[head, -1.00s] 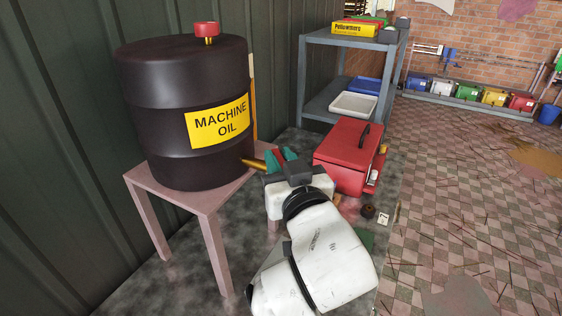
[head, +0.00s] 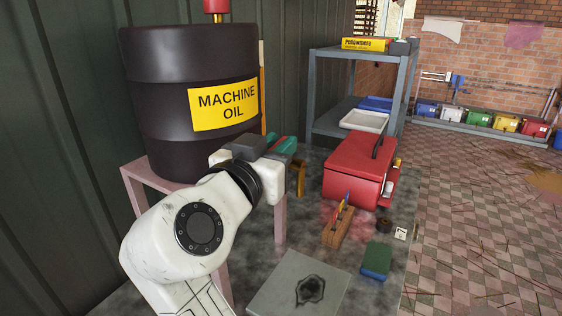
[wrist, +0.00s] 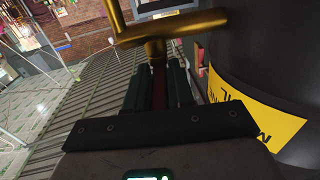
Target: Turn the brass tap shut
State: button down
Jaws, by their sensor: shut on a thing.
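The brass tap (wrist: 165,28) fills the top of the wrist view, beside the black drum (wrist: 255,80). In the head view its curved brass spout (head: 299,178) shows just right of my gripper; the rest of the tap is hidden. My gripper (head: 287,145) has teal fingers and is at the drum's lower right. In the wrist view my gripper (wrist: 158,85) is shut on the tap's dark red handle (wrist: 158,88), which lies between the fingers and runs up to the brass. The drum (head: 190,90) has a yellow MACHINE OIL label and stands on a pink stand (head: 281,215).
A red toolbox (head: 352,172) stands right of my gripper. A wooden block with upright tools (head: 338,226), a green-topped block (head: 376,260) and a stained grey plate (head: 300,285) lie nearer. A grey shelf (head: 335,128) is behind. The tiled floor at right is mostly open.

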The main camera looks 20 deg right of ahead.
jog(key=shift+w+a+f+m+g+h+b, duration=0.1)
jog(key=shift+w+m+g+h+b, duration=0.05)
jog(key=shift+m+g+h+b, duration=0.35)
jog(key=c, duration=1.1)
grip_release()
jog(key=shift+a, duration=0.1)
jog(key=b+v, duration=0.1)
jog(key=v, duration=0.9)
jog(key=shift+a+b, duration=0.35)
